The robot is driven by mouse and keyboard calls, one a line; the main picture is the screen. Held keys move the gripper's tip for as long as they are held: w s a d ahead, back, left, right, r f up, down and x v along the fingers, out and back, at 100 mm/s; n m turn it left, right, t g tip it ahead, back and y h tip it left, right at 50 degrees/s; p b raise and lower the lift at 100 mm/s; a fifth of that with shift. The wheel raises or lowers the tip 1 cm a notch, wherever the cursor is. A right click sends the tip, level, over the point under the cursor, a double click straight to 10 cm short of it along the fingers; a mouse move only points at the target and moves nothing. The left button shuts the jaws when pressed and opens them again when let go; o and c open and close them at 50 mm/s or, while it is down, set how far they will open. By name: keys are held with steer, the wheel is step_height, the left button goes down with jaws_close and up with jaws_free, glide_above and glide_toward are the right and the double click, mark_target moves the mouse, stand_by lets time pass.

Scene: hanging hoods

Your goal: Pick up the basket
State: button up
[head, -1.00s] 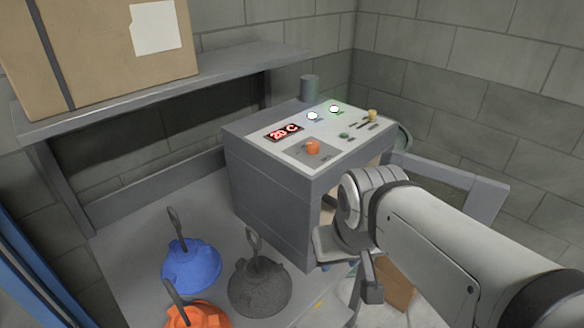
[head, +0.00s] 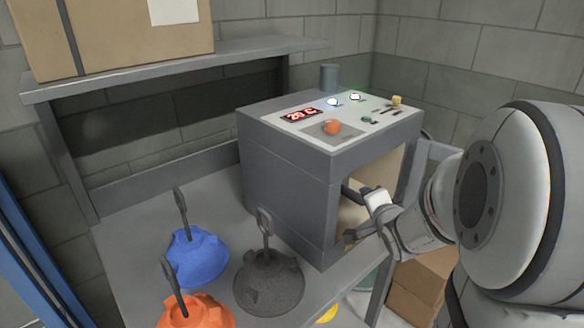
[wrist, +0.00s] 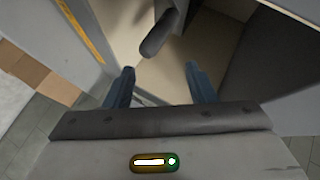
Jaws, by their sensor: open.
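My gripper (head: 352,214) is at the open side of the grey machine in the head view, with its fingers at the opening. In the wrist view my gripper (wrist: 160,70) has its two blue-grey fingers spread apart with nothing between them. A dark grey rounded bar (wrist: 158,36) is just ahead of the fingers, inside a pale-walled space. It may be a handle of the basket, but I cannot tell. No whole basket is recognizable in either view.
The grey machine (head: 285,185) has a control panel on top. Blue (head: 197,258), dark grey (head: 268,285) and orange (head: 205,312) hoods with loop handles stand on the bench (head: 130,235). A cardboard box (head: 120,40) sits on the shelf (head: 240,53). Another box (head: 420,285) is below.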

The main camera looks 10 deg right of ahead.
mark_target(357, 197)
steer(key=f+m+t+y+b, duration=0.1)
steer(key=w+f+m+t+b, duration=0.1)
steer(key=f+m, duration=0.1)
steer(key=w+d+f+m+t+y+b, duration=0.1)
steer(key=shift+f+m+y, duration=0.2)
steer(key=shift+m+y, duration=0.1)
steer(key=shift+t, duration=0.3)
steer(key=w, duration=0.7)
steer(key=shift+w+a+f+p, duration=0.3)
steer(key=shift+p, duration=0.05)
steer(key=shift+c, duration=0.2)
jaws_close()
